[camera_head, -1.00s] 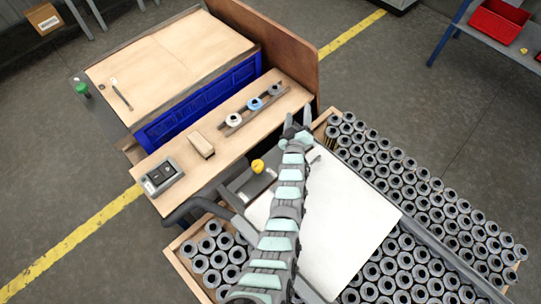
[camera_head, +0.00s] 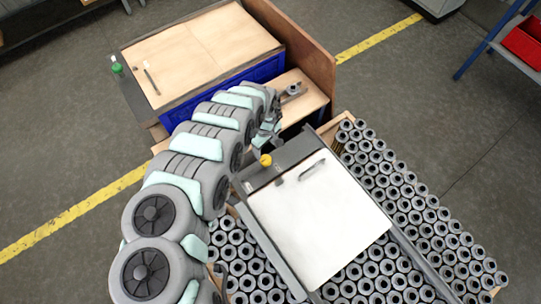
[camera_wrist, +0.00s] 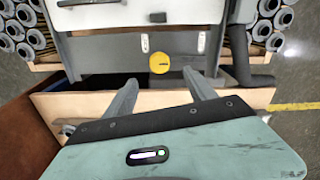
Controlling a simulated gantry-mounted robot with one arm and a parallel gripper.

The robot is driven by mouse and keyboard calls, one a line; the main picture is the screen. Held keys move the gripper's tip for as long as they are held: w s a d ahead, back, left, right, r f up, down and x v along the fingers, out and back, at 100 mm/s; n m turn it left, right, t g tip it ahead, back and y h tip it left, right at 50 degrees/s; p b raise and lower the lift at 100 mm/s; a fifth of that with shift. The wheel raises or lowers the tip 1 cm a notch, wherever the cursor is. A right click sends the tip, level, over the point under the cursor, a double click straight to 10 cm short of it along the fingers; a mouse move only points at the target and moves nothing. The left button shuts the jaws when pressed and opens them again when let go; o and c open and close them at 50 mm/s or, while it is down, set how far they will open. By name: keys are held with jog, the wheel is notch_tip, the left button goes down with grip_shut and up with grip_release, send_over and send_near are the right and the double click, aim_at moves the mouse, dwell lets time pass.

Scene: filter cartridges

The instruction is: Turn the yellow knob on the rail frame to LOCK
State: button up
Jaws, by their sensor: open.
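The yellow knob (camera_head: 265,160) sits on the dark end plate of the rail frame (camera_head: 290,153), just beside the white panel. In the wrist view the yellow knob (camera_wrist: 159,63) shows face-on, with a small mark on it, just beyond and between my fingertips. My gripper (camera_wrist: 161,80) is open and empty, its two fingers apart, and I see no contact with the knob. In the head view my gripper (camera_head: 262,145) is close to the knob, partly hidden by my arm. I cannot read any LOCK marking.
A wooden bench shelf (camera_head: 305,100) with a blue-fronted cabinet (camera_head: 275,68) stands behind.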

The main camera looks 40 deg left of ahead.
aim_at(266, 160)
notch_tip(266, 160, down, 10)
jog(key=b, duration=0.4)
jog(key=shift+r, duration=0.25)
jog(key=shift+f+b, duration=0.45)
jog(key=shift+f, duration=0.15)
jog(key=shift+w, duration=0.1)
grip_shut()
